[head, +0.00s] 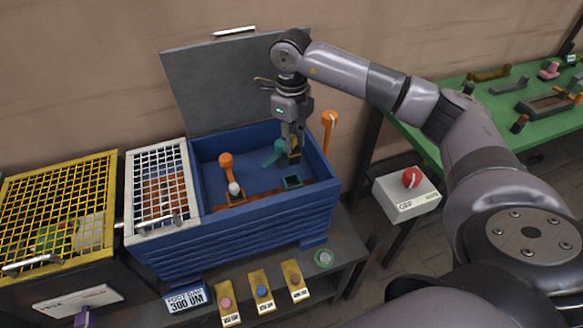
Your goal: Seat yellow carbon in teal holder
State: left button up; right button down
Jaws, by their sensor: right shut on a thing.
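My right gripper (293,150) reaches down into the blue open box and is shut on a small dark and yellow piece, the yellow carbon (295,157). The carbon is partly hidden by the fingers. Below it in the picture is a small dark teal, square, open-topped holder (292,182), inside the box. The carbon appears above the holder and apart from it. A teal lever-like part (273,154) shows just left of the fingers. My left gripper is not in view.
The blue box (232,238) has a raised grey lid (225,85) behind. An orange lever (226,162) and a pale ball (234,188) are inside; another orange lever (329,120) stands at its right corner. White (158,190) and yellow (60,200) mesh covers lie left; a red-knob box (405,195) stands right.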

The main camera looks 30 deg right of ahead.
notch_tip(320, 180, down, 10)
jog(key=shift+f+p, duration=0.25)
jog(key=shift+p, duration=0.6)
jog(key=shift+f, duration=0.3)
jog(key=shift+f+b, duration=0.25)
jog(key=shift+b, duration=0.05)
jog(key=c, duration=1.4)
grip_release()
jog(key=shift+c, duration=0.2)
jog(key=shift+r, duration=0.1)
